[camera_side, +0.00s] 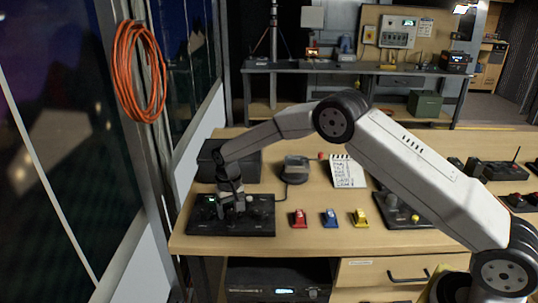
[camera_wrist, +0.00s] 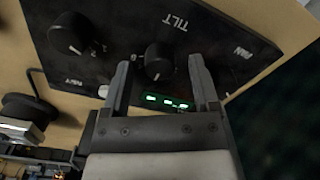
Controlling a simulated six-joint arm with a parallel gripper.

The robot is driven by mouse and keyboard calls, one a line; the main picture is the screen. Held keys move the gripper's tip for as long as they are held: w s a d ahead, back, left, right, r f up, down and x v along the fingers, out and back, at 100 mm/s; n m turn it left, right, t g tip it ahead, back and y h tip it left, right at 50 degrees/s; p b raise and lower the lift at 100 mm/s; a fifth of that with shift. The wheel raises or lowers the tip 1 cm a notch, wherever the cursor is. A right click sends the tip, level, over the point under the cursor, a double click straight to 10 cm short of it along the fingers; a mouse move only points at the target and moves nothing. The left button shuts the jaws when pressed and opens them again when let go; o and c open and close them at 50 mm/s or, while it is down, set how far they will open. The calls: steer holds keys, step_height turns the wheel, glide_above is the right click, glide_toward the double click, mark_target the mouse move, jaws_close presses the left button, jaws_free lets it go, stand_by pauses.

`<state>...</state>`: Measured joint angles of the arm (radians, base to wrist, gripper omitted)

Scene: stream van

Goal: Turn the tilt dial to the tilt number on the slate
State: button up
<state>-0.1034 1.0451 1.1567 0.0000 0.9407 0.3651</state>
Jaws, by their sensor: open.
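The black control panel (camera_side: 258,229) lies at the left end of the wooden table; it fills much of the wrist view (camera_wrist: 115,25). The black dial (camera_wrist: 158,56) beside the printed word TILT has a pale pointer mark. My gripper (camera_wrist: 161,64) is open, with its fingertips on either side of that dial in the picture; I cannot tell whether they touch it. In the side view my gripper (camera_side: 230,207) points down over the panel and hides part of it. The white slate (camera_side: 347,171) has several handwritten lines, too small to read surely.
Another black knob (camera_wrist: 70,33) and a green-lit display (camera_wrist: 166,102) are on the panel. Red (camera_side: 298,218), blue (camera_side: 329,217) and yellow (camera_side: 359,218) small objects stand right of it. A dark box (camera_side: 228,160) stands behind. Bare tabletop lies in between.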

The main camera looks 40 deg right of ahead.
steer(key=shift+f, duration=0.4)
jaws_close()
steer(key=shift+m, duration=0.4)
steer(key=m, duration=1.1)
stand_by(0.4)
